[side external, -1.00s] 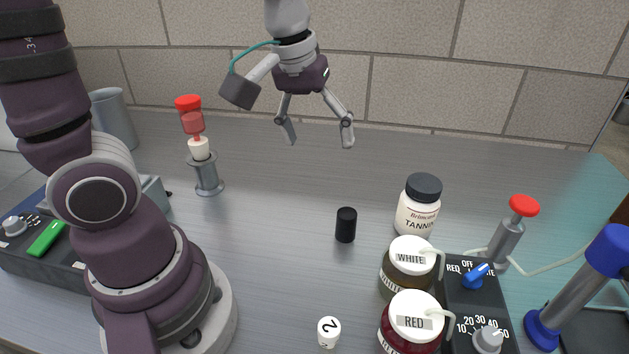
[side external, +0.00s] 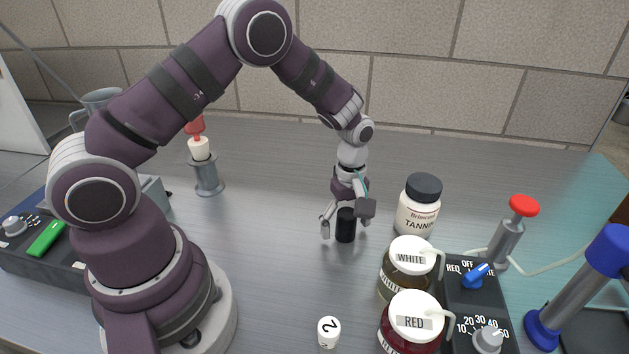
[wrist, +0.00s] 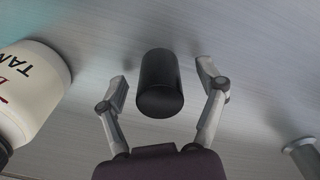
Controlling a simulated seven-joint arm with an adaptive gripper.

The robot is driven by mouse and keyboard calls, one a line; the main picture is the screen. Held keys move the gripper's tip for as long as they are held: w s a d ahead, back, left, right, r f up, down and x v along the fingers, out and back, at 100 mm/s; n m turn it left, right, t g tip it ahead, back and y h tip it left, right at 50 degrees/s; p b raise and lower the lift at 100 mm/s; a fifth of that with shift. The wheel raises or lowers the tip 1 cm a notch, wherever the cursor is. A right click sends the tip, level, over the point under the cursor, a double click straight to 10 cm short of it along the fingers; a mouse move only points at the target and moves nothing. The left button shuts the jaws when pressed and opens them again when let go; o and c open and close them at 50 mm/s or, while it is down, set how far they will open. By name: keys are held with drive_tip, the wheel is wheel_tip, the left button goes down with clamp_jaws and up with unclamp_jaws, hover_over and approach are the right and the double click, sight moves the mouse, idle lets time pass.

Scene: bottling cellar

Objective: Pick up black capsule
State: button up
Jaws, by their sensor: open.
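The black capsule (side external: 346,228) is a small dark cylinder standing upright on the grey bench in the side external view. My gripper (side external: 345,231) is lowered over it, with one finger on either side. In the wrist view the capsule (wrist: 160,84) sits between the two open fingertips of my gripper (wrist: 165,80). A gap shows between each fingertip and the capsule, so the fingers look apart from it.
A tannin jar (side external: 417,212) stands close to the right of my gripper. Jars marked WHITE (side external: 408,268) and RED (side external: 411,322) are nearer the front, beside a control box (side external: 470,304). A white numbered capsule (side external: 328,331) stands in front. The bench behind is mostly clear.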

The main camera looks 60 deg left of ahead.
drive_tip(key=shift+f, duration=0.2)
drive_tip(key=c, duration=0.7)
drive_tip(key=shift+c, duration=0.2)
drive_tip(key=shift+r, duration=0.1)
